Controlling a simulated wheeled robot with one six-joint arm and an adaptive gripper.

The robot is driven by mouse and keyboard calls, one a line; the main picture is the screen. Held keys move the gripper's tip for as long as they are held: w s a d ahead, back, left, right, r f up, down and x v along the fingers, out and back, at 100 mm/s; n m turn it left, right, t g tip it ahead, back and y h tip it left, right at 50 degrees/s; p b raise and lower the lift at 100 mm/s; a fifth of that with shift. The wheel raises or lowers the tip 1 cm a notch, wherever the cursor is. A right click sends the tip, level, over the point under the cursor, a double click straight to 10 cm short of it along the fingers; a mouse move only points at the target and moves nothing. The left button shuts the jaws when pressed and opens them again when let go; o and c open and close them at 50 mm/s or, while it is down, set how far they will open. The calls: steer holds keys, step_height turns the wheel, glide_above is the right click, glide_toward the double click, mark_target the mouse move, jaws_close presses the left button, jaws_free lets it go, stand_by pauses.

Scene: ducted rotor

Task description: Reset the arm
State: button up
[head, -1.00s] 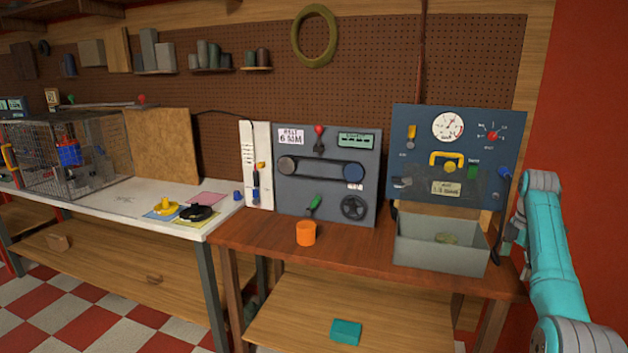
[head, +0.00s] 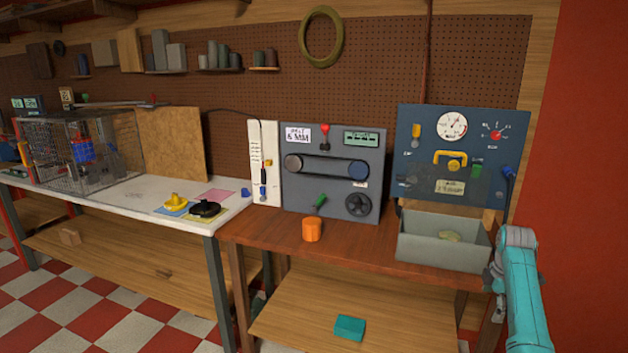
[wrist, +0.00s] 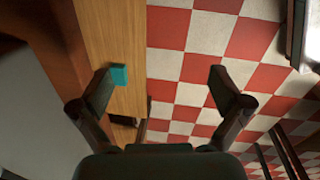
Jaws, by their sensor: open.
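My turquoise arm (head: 522,295) stands at the right edge of the head view, beside the right end of the brown wooden bench (head: 335,250). My gripper (wrist: 160,90) shows in the wrist view with its two dark fingers spread wide apart and nothing between them. Below it are the red and white checkered floor and a wooden shelf with a teal block (wrist: 120,76). The gripper's fingers cannot be made out in the head view.
On the brown bench stand an orange pot (head: 312,229), a grey open bin (head: 440,246), a belt panel (head: 330,200) and a blue gauge panel (head: 425,135). The white bench (head: 130,203) at left bears a wire cage (head: 75,165) and yellow and black rotor-like parts (head: 206,209).

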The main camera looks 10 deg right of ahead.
steer(key=s+a+f+m+t+h, duration=0.1)
steer(key=s+a+f+m, duration=0.1)
steer(key=a+f, duration=0.7)
steer(key=s+a+f+m+t, duration=0.15)
steer(key=a+f, duration=0.35)
steer(key=f, duration=0.8)
steer(key=s+a+f+m+t, duration=0.1)
steer(key=s+a+f+t, duration=0.1)
steer(key=s+a+f, duration=0.45)
steer(key=s+a+f+m+t, duration=0.2)
steer(key=s+a+f, duration=0.1)
steer(key=s+a, duration=0.65)
steer(key=s+a+r+m+t, duration=0.15)
steer(key=s+a+r, duration=0.3)
steer(key=s, duration=0.55)
steer(key=s+a+r+m+t, duration=0.1)
steer(key=s+a+r+t, duration=0.15)
steer(key=s+a, duration=0.5)
steer(key=s+a+r+m+t+y, duration=0.1)
steer(key=s+r+m, duration=0.1)
steer(key=s+r, duration=0.6)
steer(key=s+a+r+m+t, duration=0.1)
steer(key=s+r+m+t, duration=0.1)
steer(key=s+r, duration=0.6)
step_height(320, 180, up, 6)
steer(key=shift+s+a+r+y, duration=0.15)
steer(key=shift+s+a+y, duration=0.1)
steer(key=shift+y, duration=0.15)
